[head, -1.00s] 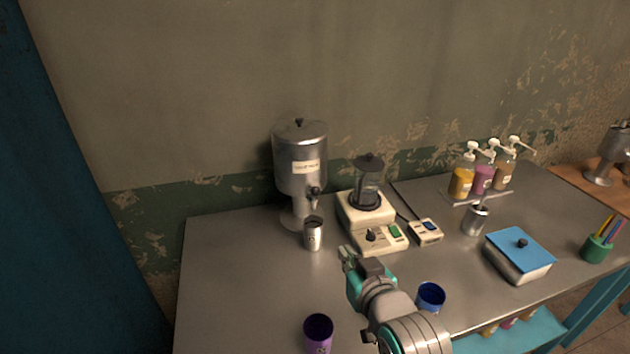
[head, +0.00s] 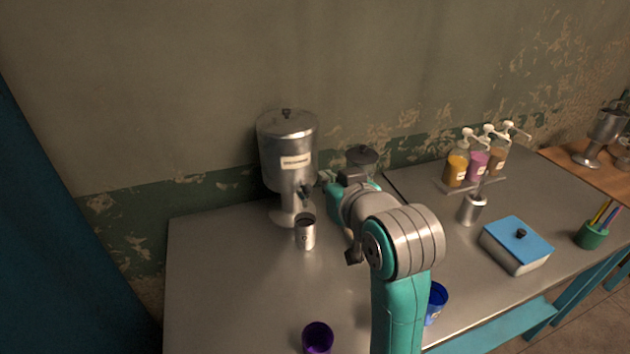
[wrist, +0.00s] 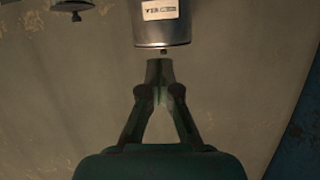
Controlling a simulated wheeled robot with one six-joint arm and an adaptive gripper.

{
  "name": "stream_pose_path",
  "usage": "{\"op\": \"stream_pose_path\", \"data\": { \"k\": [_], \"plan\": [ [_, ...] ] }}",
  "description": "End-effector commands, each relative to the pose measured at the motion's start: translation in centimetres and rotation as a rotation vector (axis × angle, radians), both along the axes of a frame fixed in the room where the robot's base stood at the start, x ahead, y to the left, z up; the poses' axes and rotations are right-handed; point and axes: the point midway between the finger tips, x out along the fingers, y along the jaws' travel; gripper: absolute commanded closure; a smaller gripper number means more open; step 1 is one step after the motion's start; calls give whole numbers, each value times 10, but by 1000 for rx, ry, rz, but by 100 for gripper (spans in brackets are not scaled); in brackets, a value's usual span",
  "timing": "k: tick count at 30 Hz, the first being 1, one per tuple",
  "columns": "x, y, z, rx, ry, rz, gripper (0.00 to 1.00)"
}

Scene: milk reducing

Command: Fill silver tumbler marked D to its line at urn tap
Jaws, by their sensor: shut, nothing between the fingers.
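The urn (head: 285,150) is a silver cylinder with a white label. It stands at the back left of the table, with a dark tap (head: 304,193) low on its front. A silver tumbler (head: 305,234) stands upright below the tap; its dark mark is too small to read, and its fill level cannot be seen. My gripper (head: 326,177) is shut and empty, just right of the tap; contact cannot be told. In the wrist view, which looks upside down, the shut fingertips (wrist: 160,66) show below the urn (wrist: 162,28); the tumbler is out of that view.
A blender (head: 362,158) stands right of the urn, mostly hidden behind my arm. A purple cup (head: 318,338) and a blue cup (head: 436,300) stand near the front. Pump bottles (head: 478,165), a silver canister (head: 471,208) and a blue-lidded box (head: 517,245) are at the right.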

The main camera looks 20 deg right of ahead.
Motion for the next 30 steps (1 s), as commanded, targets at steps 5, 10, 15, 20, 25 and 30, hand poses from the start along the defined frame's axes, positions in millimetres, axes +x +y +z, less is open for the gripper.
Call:
{"op": "stream_pose_path", "data": {
  "k": [5,10,15,20,25,30],
  "plan": [
    [19,0,-6,0,2,0,100],
    [49,1,-16,0,3,0,100],
    [79,1,-24,0,2,0,100],
    [93,1,-41,0,4,0,100],
    [92,2,-60,0,3,0,100],
    [92,3,-68,0,1,0,100]
  ]
}}
